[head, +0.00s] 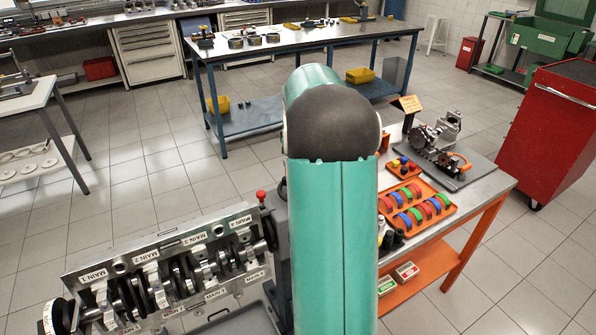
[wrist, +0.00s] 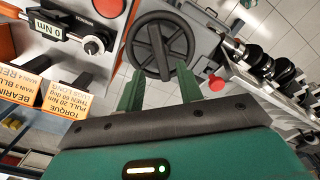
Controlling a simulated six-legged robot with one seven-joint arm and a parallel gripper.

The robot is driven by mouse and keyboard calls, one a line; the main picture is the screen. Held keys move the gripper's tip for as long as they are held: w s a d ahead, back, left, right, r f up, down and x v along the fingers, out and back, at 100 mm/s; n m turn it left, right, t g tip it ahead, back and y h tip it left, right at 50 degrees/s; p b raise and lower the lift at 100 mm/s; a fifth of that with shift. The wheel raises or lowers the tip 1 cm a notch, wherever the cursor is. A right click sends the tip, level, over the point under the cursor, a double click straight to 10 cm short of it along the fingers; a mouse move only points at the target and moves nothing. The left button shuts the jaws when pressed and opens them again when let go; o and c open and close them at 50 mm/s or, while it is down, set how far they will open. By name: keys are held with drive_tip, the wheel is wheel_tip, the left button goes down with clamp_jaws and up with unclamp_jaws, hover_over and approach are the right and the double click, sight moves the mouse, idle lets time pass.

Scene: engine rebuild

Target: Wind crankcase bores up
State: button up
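The crankcase (head: 165,268) sits on a stand at the lower left of the head view. Its crankshaft and MAIN 1 to MAIN 4 labels face up and toward the camera. Its edge and crankshaft also show at the right of the wrist view (wrist: 262,65). A dark spoked handwheel (wrist: 160,45) on a grey housing lies beyond my fingertips in the wrist view. My gripper (wrist: 160,78) is open, with its green fingers apart and nothing seen between them. The fingertips overlap the wheel's lower rim in the picture; I cannot tell whether they touch it. My arm hides the gripper and wheel in the head view.
A red knob (head: 261,195) stands beside the crankcase and shows right of my fingers (wrist: 216,83). A torque tool reading 0 Nm (wrist: 72,32) and orange instruction cards (wrist: 65,105) are at left. An orange-framed bench (head: 484,192) with bearing trays is at right.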

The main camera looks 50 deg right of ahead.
drive_tip(key=shift+a+f, duration=0.1)
drive_tip(key=shift+f, duration=2.9)
clamp_jaws()
